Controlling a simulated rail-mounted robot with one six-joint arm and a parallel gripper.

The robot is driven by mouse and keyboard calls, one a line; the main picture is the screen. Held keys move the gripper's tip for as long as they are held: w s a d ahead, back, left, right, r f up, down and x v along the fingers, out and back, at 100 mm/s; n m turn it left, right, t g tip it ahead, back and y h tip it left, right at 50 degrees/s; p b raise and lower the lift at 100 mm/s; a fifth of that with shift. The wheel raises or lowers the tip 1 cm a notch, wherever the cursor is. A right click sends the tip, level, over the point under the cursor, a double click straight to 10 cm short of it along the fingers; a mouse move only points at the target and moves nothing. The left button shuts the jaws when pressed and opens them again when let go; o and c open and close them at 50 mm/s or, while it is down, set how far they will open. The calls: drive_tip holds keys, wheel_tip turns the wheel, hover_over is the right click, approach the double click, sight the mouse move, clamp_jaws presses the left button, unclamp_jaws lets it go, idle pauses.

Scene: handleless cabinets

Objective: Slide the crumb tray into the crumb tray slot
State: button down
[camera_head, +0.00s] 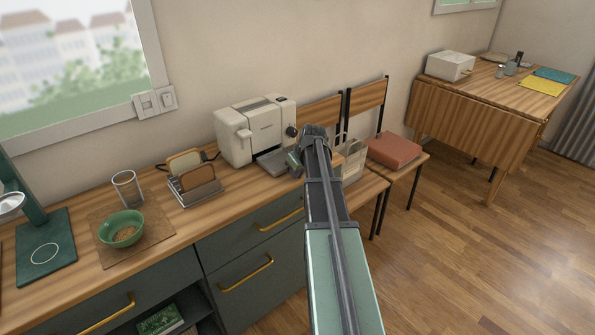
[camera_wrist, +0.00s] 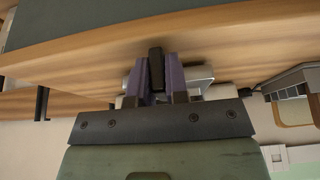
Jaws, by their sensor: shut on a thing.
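The white toaster (camera_head: 245,138) stands on the wooden counter against the wall. A flat grey plate, apparently the crumb tray (camera_head: 274,164), shows low at its front right, between the toaster and my gripper (camera_head: 296,160). In the wrist view my gripper (camera_wrist: 157,78) has its two purple fingers closed on a dark upright piece, apparently the tray's handle (camera_wrist: 156,62). Part of the pale metal tray (camera_wrist: 198,77) shows behind the fingers. The crumb tray slot is not clearly visible, and I cannot tell whether the tray's edge is inside it.
A rack with toast slices (camera_head: 194,182), a glass (camera_head: 127,187) and a green bowl (camera_head: 121,229) stand left on the counter. A paper bag (camera_head: 352,160) stands just right of my arm. Chairs and a folding table (camera_head: 480,110) are farther right.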

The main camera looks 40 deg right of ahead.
sight(273, 158)
drive_tip(key=shift+w, duration=6.5)
drive_tip(key=c, duration=1.1)
unclamp_jaws()
drive_tip(key=shift+o, duration=0.2)
drive_tip(key=shift+s+r, duration=0.1)
drive_tip(key=shift+r, duration=0.05)
drive_tip(key=p+v, duration=1)
drive_tip(key=shift+r, duration=0.25)
drive_tip(key=shift+s, duration=0.1)
